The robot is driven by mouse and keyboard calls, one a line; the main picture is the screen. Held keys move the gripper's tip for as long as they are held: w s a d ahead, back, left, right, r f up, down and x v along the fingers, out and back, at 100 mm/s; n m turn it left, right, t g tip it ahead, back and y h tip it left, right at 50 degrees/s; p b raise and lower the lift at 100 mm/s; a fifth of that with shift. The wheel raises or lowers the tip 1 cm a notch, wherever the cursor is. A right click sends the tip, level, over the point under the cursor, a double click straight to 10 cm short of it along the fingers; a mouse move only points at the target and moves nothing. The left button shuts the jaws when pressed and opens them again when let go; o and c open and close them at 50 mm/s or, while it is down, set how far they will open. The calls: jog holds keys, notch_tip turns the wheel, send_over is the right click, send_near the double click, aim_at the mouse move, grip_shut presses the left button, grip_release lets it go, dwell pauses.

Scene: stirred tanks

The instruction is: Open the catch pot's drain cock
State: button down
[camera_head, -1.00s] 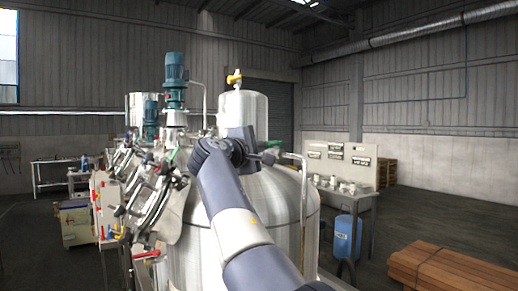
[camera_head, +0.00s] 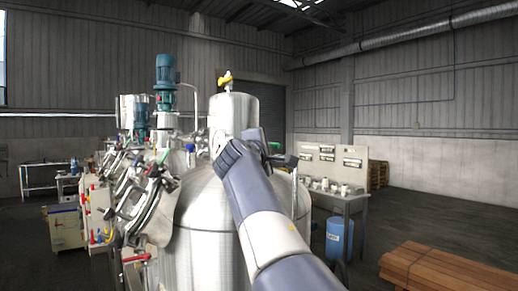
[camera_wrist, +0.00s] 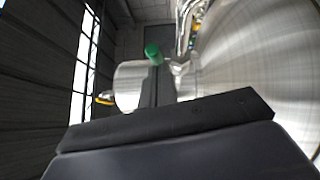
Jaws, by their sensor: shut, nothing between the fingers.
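A small upright steel pot (camera_head: 233,112) stands behind the big steel tank (camera_head: 205,225); I cannot tell for sure that it is the catch pot. A yellow-handled fitting (camera_head: 225,79) is on its top. No drain cock can be made out low on it, as my arm and the tank cover that part. My gripper (camera_head: 289,161) is in front of the tank's upper right side, apart from the pot. In the wrist view my gripper (camera_wrist: 158,82) is shut and empty. A steel cylinder (camera_wrist: 130,86) with a yellow part shows beyond it, beside a green knob (camera_wrist: 153,52).
Tank fittings and clamps (camera_head: 140,205) crowd the left. A motor (camera_head: 166,82) rises behind. A bench (camera_head: 342,195) with small parts and a blue drum (camera_head: 339,238) stand at right. Stacked timber (camera_head: 440,268) lies at front right.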

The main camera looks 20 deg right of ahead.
jog(key=shift+s+d, duration=0.3)
jog(key=shift+d, duration=0.4)
dwell(0.3)
jog(key=b+v, duration=0.3)
jog(key=v, duration=0.7)
jog(key=shift+s+a+b, duration=0.25)
jog(key=shift+s+b, duration=0.1)
jog(key=shift+b, duration=0.05)
jog(key=p+x, duration=0.4)
jog(key=x, duration=0.7)
jog(key=shift+a, duration=0.1)
jog(key=shift+s, duration=0.1)
